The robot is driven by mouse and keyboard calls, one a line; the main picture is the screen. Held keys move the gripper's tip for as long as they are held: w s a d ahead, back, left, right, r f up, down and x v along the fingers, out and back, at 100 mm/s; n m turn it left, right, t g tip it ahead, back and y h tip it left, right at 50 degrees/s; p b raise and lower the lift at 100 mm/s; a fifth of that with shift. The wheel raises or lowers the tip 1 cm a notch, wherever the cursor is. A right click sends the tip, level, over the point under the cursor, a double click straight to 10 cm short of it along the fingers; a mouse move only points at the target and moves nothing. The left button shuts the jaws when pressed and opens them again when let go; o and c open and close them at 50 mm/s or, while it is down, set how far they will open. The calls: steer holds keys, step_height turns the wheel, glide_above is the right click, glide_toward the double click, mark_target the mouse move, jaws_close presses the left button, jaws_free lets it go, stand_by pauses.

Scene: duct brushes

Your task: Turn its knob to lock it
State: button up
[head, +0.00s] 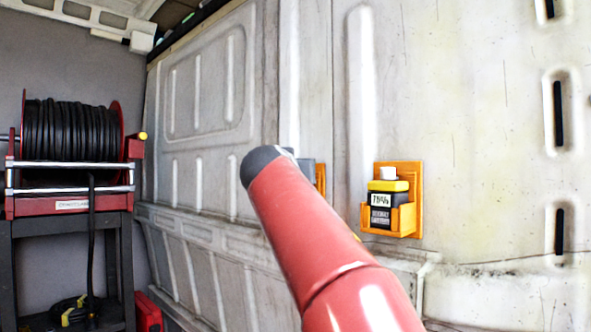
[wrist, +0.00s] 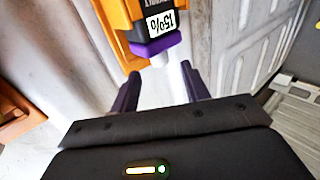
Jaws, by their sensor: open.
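In the wrist view, a dark unit with a purple end (wrist: 156,47) and a label reading 15% sits in an orange wall holder (wrist: 117,22). A small white knob (wrist: 159,60) sticks out of the purple end. My gripper (wrist: 160,71) is open, its two dark purple fingers to either side of the knob's line. The knob is near the fingertips; I cannot tell whether it is between them. In the head view my red arm hides the gripper and most of this place; an orange edge (head: 320,178) shows behind it.
In the head view, a yellow-topped unit (head: 388,186) with a white knob sits in another orange holder (head: 417,200) on the van wall, right of my arm. A black hose reel (head: 70,130) stands on a dark stand at the left.

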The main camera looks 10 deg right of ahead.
steer(key=shift+p+x, duration=0.6)
steer(key=shift+x, duration=1.3)
steer(key=c, duration=1)
steer(key=shift+w+a+f+m+g+h, duration=0.15)
steer(key=shift+m+g+h, duration=0.1)
steer(key=shift+m+h, duration=0.25)
steer(key=shift+w+a+r+m+g+h, duration=0.15)
steer(key=shift+m+g+h, duration=0.15)
steer(key=shift+h, duration=0.3)
steer(key=m+g+h+p, duration=0.1)
steer(key=m+g+h, duration=0.1)
steer(key=h, duration=0.1)
steer(key=shift+a+m, duration=0.1)
steer(key=shift+m, duration=0.2)
